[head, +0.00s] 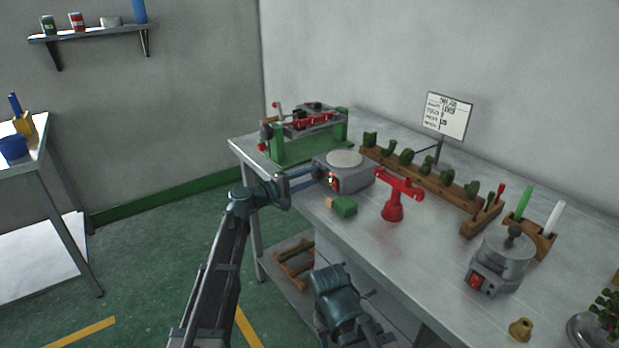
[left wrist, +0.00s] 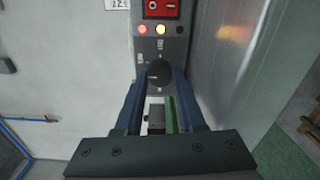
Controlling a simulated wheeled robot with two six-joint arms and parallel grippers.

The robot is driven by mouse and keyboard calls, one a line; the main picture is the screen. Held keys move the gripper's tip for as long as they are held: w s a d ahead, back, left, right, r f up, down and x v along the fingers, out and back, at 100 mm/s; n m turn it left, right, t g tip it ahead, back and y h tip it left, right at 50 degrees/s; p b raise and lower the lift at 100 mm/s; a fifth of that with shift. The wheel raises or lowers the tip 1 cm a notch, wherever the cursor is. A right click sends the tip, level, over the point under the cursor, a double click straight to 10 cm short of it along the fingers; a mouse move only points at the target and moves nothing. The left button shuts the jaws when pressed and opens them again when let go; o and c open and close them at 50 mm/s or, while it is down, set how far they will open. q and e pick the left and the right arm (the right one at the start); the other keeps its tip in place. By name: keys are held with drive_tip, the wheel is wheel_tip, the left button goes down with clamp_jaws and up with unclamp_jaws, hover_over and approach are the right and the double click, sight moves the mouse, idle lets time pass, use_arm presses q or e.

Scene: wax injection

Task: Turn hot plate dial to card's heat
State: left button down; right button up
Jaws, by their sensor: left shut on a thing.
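The hot plate (head: 350,182) is a grey box with a round pale top, near the far left part of the bench. Its black dial (left wrist: 158,72) shows in the left wrist view, on the front panel below the lamps. My left gripper (head: 318,177) reaches the panel from the left. In the left wrist view its two blue fingers (left wrist: 158,80) are shut on the dial, one on each side. The dial's exact setting is too small to read. The card (head: 448,116) stands on a holder at the back; its writing is too small to read.
A red switch (left wrist: 162,8) and lamps (left wrist: 160,29), two of them lit, sit above the dial. A green block (head: 344,206) and a red stand (head: 393,205) are close by. A wooden rack (head: 425,178) is behind. A grey pot unit (head: 499,262) stands at right.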

use_arm(q)
drive_tip(key=m, duration=0.5)
drive_tip(key=shift+s+m, duration=0.1)
drive_tip(key=shift+m, duration=0.2)
idle(0.4)
drive_tip(key=c, duration=0.5)
unclamp_jaws()
drive_tip(key=shift+a, duration=0.1)
drive_tip(key=v, duration=1.3)
drive_tip(key=shift+s+a, duration=0.25)
drive_tip(key=shift+s, duration=0.05)
